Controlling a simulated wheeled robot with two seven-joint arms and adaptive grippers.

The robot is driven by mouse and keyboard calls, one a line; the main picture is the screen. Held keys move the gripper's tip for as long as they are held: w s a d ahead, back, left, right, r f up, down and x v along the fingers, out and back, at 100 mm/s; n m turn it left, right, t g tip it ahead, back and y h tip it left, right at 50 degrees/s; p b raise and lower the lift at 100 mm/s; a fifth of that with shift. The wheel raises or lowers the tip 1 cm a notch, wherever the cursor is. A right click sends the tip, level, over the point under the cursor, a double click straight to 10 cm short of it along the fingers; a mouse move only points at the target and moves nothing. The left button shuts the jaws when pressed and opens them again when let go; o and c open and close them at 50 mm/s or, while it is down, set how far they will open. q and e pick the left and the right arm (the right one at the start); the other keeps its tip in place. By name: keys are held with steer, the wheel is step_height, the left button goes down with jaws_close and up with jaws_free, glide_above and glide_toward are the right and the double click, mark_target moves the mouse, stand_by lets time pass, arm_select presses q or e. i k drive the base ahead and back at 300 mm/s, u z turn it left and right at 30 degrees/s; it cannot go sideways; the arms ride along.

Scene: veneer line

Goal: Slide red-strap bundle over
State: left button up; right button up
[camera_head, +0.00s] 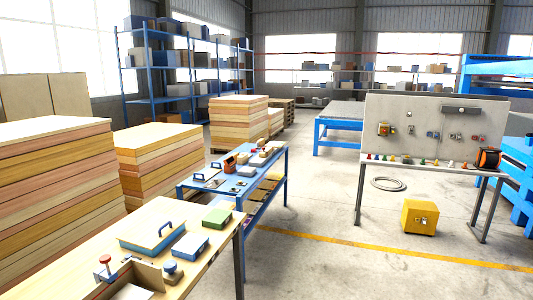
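I cannot make out a red strap on any bundle in the head view. Large stacks of wood sheets stand at the left: a near stack (60,190), a middle stack (160,165) and a farther stack (238,122). Their layers are tan, with some reddish bands, and I cannot tell whether any band is a strap. Neither of my grippers shows in this view.
A wooden-topped table (190,268) in front holds a blue-edged box (152,232), a green block (217,216) and a red-knobbed tool (105,262). A blue bench (262,180) stands behind. A yellow box (419,217) sits on the floor before a pegboard (435,125). Open floor lies right of centre.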

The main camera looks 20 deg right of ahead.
mark_target(263, 154)
steer(key=z, duration=0.6)
steer(key=i, duration=1.85)
steer(key=z, duration=0.8)
steer(key=i, duration=1.9)
steer(key=z, duration=0.2)
steer(key=i, duration=1.95)
steer(key=u, duration=0.25)
steer(key=i, duration=1.85)
steer(key=u, duration=1.4)
steer(key=i, duration=1.15)
steer(key=u, duration=1.05)
